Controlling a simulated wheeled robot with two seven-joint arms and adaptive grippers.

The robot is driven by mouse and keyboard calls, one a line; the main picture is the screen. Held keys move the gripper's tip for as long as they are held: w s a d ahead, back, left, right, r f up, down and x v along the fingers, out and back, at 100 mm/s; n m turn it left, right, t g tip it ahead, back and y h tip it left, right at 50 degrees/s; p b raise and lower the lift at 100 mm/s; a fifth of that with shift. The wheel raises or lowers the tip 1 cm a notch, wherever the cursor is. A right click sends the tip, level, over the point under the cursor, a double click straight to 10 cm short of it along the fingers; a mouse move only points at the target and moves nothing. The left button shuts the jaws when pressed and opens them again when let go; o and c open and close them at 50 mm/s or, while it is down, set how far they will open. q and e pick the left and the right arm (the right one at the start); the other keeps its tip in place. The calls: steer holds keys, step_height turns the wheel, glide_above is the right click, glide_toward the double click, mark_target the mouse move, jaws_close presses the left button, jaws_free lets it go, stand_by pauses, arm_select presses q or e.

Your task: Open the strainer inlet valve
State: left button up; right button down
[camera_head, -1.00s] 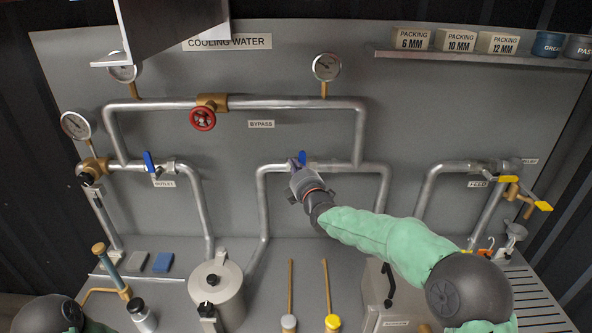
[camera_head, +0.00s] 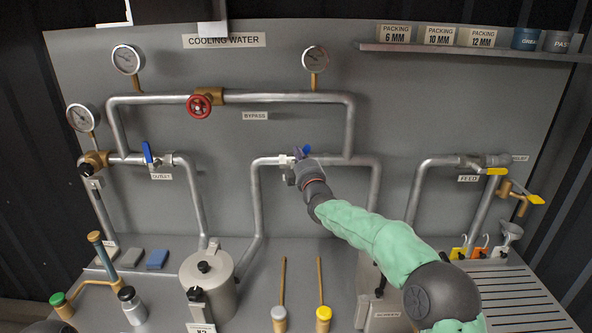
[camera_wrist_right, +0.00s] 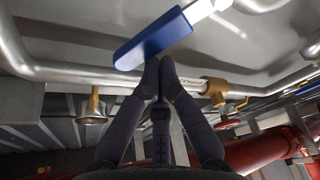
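The middle valve's blue lever (camera_head: 306,149) shows just beyond my right gripper (camera_head: 298,158), on the pipe under the bypass. Its label is hidden or out of view. In the right wrist view the blue lever (camera_wrist_right: 150,42) lies slanted, its metal end at upper right. My right gripper's fingertips (camera_wrist_right: 159,66) are together, just below the lever's edge, with nothing between them. I cannot tell whether they touch it. The strainer pot (camera_head: 222,288) stands on the bench below left. My left gripper is not in view.
The outlet valve's blue lever (camera_head: 148,153) stands nearly upright at left. A red bypass handwheel (camera_head: 199,105) is above. Yellow feed levers (camera_head: 496,171) are at right. Two upright mallet-like tools (camera_head: 280,300) and a blue block (camera_head: 158,259) are on the bench.

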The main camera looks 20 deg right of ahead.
steer(key=s+d+f+m+t+h+b, duration=0.1)
steer(key=d+f+m+h+b, duration=0.3)
steer(key=m+b, duration=0.5)
steer(key=d+m+h, duration=0.1)
steer(key=m, duration=0.3)
steer(key=shift+f+m, duration=0.25)
steer(key=shift+m, duration=0.05)
steer(key=shift+f, duration=0.1)
step_height(320, 180, up, 4)
steer(key=p, duration=0.2)
steer(key=p+v, duration=0.1)
steer(key=v, duration=0.9)
steer(key=shift+a, duration=0.25)
